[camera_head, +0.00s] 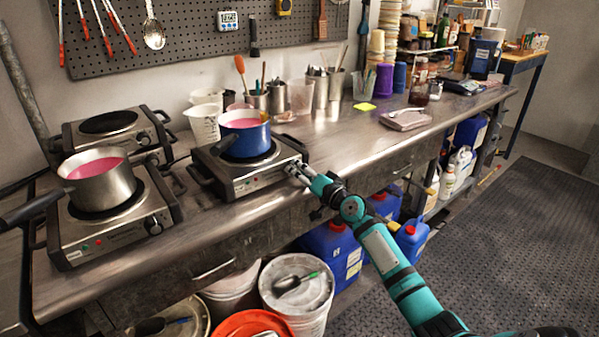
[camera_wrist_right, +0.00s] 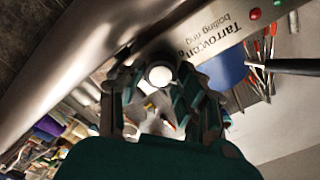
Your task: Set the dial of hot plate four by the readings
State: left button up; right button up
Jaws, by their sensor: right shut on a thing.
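A hot plate with a steel body (camera_head: 245,181) stands on the bench, with a blue pot (camera_head: 246,141) of pink liquid on it. My right gripper (camera_head: 297,170) is at the right end of its front panel, where the dial is. In the right wrist view the gripper (camera_wrist_right: 160,82) is shut around the round dial (camera_wrist_right: 159,75), whose pale face shows between the fingers. The panel (camera_wrist_right: 222,35) there reads "boiling ring", with a red and a green lamp. The dial's marks and the plate's number cannot be read. My left gripper is out of view.
Two more hot plates stand at left: the near one (camera_head: 115,232) bears a steel pot (camera_head: 97,182) of pink liquid, and the far one (camera_head: 109,122) is bare. A digital timer (camera_head: 228,20) hangs on the pegboard. Buckets and blue canisters (camera_head: 333,250) stand below the bench.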

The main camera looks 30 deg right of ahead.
jog(key=shift+m, duration=0.7)
jog(key=o, duration=1.1)
jog(key=shift+o, duration=0.2)
jog(key=s+d, duration=0.1)
jog(key=s, duration=1.1)
